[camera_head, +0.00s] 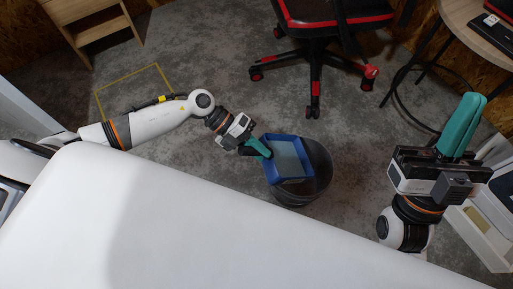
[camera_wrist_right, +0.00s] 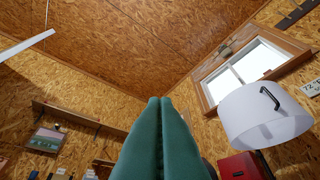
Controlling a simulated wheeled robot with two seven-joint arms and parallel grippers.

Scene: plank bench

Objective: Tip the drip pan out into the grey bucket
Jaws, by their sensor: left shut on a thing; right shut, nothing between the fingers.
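The drip pan (camera_head: 289,158) is a blue rectangular tray with a pale grey inside, in the head view. It is over the grey bucket (camera_head: 308,192), covering much of the bucket's opening. My left gripper (camera_head: 264,148) is shut on the pan's left edge. I cannot tell how far the pan is tilted. The bucket stands on the floor, its right and lower wall showing. My right gripper (camera_head: 463,124) is shut and empty, raised at the right, away from the pan. Its green fingers (camera_wrist_right: 160,140) are together in the right wrist view, pointing up.
A black and red office chair (camera_head: 318,45) stands behind the bucket. A round wooden table (camera_head: 480,28) is at the upper right, and a wooden shelf unit (camera_head: 98,25) at the upper left. A yellow outline (camera_head: 130,88) marks the floor. Grey floor between them is clear.

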